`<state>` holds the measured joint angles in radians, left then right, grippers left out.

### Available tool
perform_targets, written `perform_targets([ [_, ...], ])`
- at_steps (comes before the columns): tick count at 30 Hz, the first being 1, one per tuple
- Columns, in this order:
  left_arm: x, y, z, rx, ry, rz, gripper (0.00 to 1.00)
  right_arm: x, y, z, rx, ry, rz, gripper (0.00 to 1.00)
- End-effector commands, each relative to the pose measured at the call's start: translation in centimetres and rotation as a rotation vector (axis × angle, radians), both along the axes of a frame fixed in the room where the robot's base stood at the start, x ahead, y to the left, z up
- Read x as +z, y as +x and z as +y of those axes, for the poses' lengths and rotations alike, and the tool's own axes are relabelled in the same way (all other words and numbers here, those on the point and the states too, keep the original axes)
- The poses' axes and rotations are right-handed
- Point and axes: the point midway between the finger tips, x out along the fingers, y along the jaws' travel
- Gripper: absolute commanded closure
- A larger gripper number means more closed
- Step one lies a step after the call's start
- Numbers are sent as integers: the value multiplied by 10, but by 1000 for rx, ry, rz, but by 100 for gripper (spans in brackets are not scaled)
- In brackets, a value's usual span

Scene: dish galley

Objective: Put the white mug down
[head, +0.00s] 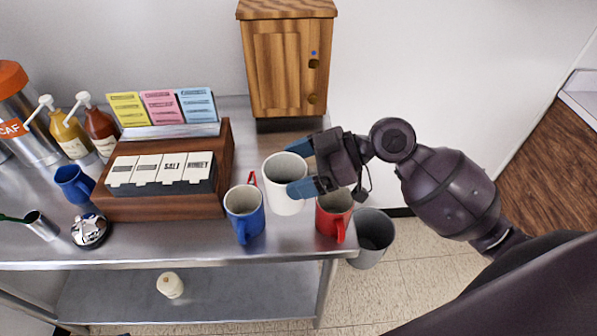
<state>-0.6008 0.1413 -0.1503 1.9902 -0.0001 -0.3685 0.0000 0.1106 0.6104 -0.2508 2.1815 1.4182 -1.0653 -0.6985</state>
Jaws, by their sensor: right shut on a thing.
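The white mug (284,197) is upright, over the right part of the steel counter (185,236). My right gripper (299,168) reaches in from the right and is shut on it, with blue fingertips at its rim and side. I cannot tell whether the mug's base touches the counter; its handle is not clear. A blue mug (244,215) stands close at its left and front, and a red mug (331,218) at its right and front. My left gripper is not in view.
A wooden box of packets (219,207) stands at left, and a wooden cabinet (270,70) at the back. A small red piece (252,178) shows beside the white mug. A grey bin (371,238) stands beyond the counter's right edge. Bare counter shows along the front.

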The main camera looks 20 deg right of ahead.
Motion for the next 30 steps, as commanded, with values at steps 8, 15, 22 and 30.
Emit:
perform_targets([
  [8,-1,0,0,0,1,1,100,-13,0,0,0,0,-2,58],
  [15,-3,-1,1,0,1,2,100,-15,0,0,1,0,-2,58],
  [22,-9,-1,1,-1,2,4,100,-20,0,0,1,0,-2,58],
  [30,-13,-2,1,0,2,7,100,-27,-1,0,1,0,4,58],
])
